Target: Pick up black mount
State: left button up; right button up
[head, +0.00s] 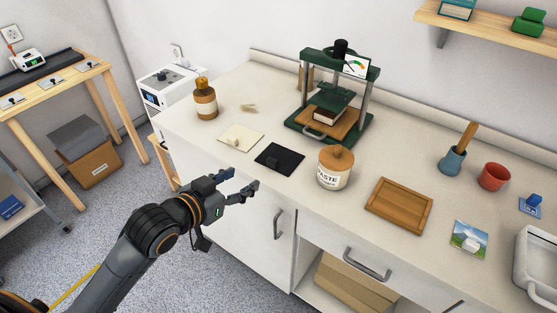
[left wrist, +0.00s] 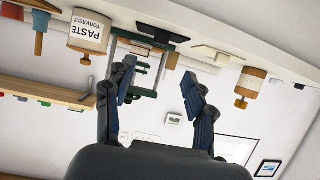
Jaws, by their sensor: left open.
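The black mount (head: 279,159) is a flat dark square lying on the pale counter, between a cream square mount (head: 241,137) and the paste jar (head: 336,167). A small dark raised piece shows on it. It also shows as a dark strip near the top of the upside-down left wrist view (left wrist: 163,34). My left gripper (head: 242,180) is open and empty, in front of the counter's front edge and short of the black mount, not touching it. Its two fingers stand apart in the left wrist view (left wrist: 159,72). My right gripper is not in view.
A green press (head: 331,104) stands behind the black mount. A brown bottle (head: 206,98) stands at the counter's left end. A wooden frame (head: 399,206) and a small landscape print (head: 469,239) lie to the right. Drawer handles (head: 278,223) stick out below the counter.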

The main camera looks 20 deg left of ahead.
pick_arm(q)
send_near(271, 163)
jog(key=x, duration=0.4)
jog(key=shift+w+d, duration=0.1)
jog(key=shift+w, duration=0.05)
jog(key=x, duration=0.5)
jog(key=shift+f, duration=0.1)
jog(key=shift+c, duration=0.2)
grip_shut()
